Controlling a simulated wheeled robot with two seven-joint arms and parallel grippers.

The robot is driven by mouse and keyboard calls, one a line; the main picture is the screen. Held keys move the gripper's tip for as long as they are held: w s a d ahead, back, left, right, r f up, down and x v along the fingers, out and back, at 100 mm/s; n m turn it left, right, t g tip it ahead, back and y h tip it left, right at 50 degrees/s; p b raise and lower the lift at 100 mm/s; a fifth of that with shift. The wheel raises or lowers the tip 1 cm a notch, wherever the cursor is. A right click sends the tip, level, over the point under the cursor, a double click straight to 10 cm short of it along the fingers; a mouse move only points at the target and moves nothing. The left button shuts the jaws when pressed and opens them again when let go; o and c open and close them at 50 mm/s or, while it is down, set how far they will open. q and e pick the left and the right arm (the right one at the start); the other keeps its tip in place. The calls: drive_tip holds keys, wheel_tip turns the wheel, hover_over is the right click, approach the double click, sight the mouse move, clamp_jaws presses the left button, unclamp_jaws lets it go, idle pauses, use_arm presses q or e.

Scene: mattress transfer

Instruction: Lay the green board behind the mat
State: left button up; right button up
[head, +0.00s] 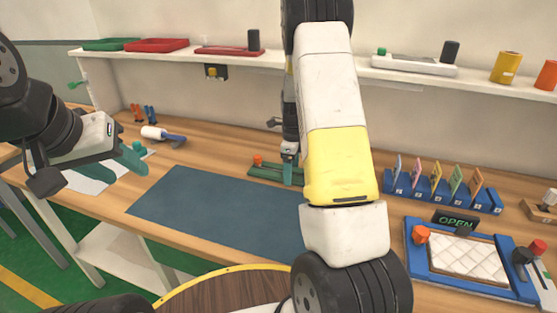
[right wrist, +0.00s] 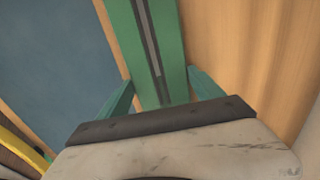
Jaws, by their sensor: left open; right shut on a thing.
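The green board (head: 268,172) lies on or just above the wooden table, behind the far edge of the blue mat (head: 200,205). An orange knob stands on its left part. My right gripper (head: 291,176) is shut on the board near its right end; my arm hides part of it. In the right wrist view the green board (right wrist: 148,45), with a grey slot, runs between the teal fingers, and a strip of wood separates it from the mat (right wrist: 55,60). My left gripper (head: 137,159) is open and empty, left of the mat.
A blue rack (head: 440,194) with coloured cards and a blue tray (head: 470,285) with a quilted pad stand at the right. A white roller (head: 155,133) lies at the back left. A shelf (head: 270,62) overhangs the back. The mat is bare where visible.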

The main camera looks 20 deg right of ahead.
drive_tip(key=shift+f, duration=0.15)
drive_tip(key=o, duration=2)
